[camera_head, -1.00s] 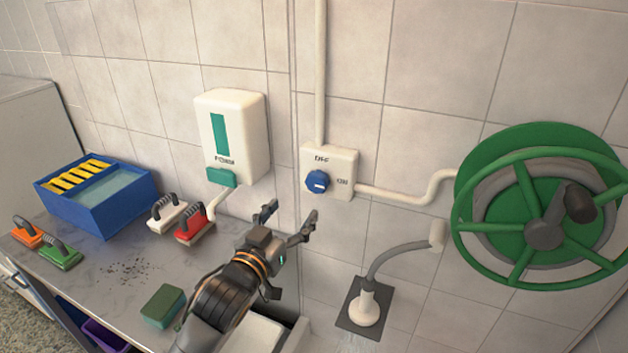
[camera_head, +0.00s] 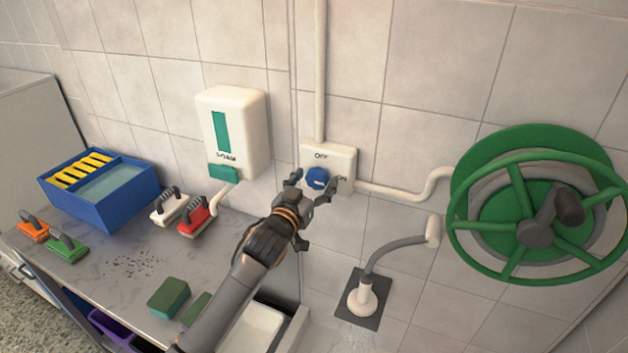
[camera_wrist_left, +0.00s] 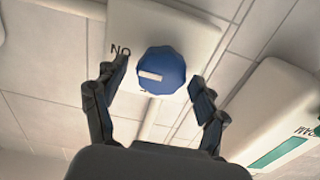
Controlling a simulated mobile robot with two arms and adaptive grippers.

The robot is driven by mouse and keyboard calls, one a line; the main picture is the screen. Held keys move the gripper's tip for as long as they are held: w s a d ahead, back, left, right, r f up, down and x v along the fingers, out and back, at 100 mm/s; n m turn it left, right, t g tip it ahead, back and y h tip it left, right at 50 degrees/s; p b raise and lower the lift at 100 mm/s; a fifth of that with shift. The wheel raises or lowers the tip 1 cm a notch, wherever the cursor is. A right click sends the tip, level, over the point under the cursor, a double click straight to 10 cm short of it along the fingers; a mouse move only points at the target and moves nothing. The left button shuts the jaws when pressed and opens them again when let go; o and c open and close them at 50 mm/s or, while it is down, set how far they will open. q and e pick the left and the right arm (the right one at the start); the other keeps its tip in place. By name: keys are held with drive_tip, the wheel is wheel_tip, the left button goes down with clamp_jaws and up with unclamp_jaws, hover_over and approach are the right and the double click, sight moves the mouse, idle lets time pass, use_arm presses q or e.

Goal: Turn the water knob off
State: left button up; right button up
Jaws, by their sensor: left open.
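The blue water knob (camera_head: 317,179) sits on a white wall box (camera_head: 342,160) marked OFF above and ON at its right. In the left wrist view the knob (camera_wrist_left: 162,70) shows a white mark on its face, pointing to the side where ON is printed. My left gripper (camera_head: 314,184) is open at the box, its fingers on either side of the knob in the head view. In the wrist view the knob lies between and just beyond the fingertips, with no clear contact. My right gripper is not in view.
A white and green soap dispenser (camera_head: 232,130) hangs left of the box. A green hose reel (camera_head: 540,215) is at the right. Brushes, sponges and a blue bin (camera_head: 110,205) sit on the counter.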

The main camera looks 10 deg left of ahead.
use_arm(q)
drive_tip(key=c, duration=1.1)
drive_tip(key=shift+n, duration=0.3)
drive_tip(key=n+p, duration=0.1)
drive_tip(key=n, duration=0.2)
drive_tip(key=shift+a+r+n, duration=0.1)
drive_tip(key=shift+n, duration=0.2)
drive_tip(key=n+p, duration=0.1)
drive_tip(key=n, duration=0.3)
drive_tip(key=shift+a+n+p, duration=0.1)
drive_tip(key=shift+n+p, duration=0.2)
drive_tip(key=n+p, duration=0.1)
drive_tip(key=n, duration=0.3)
drive_tip(key=shift+a, duration=0.1)
drive_tip(key=n, duration=0.1)
drive_tip(key=n+p, duration=0.1)
drive_tip(key=n, duration=0.3)
drive_tip(key=shift+f, duration=0.3)
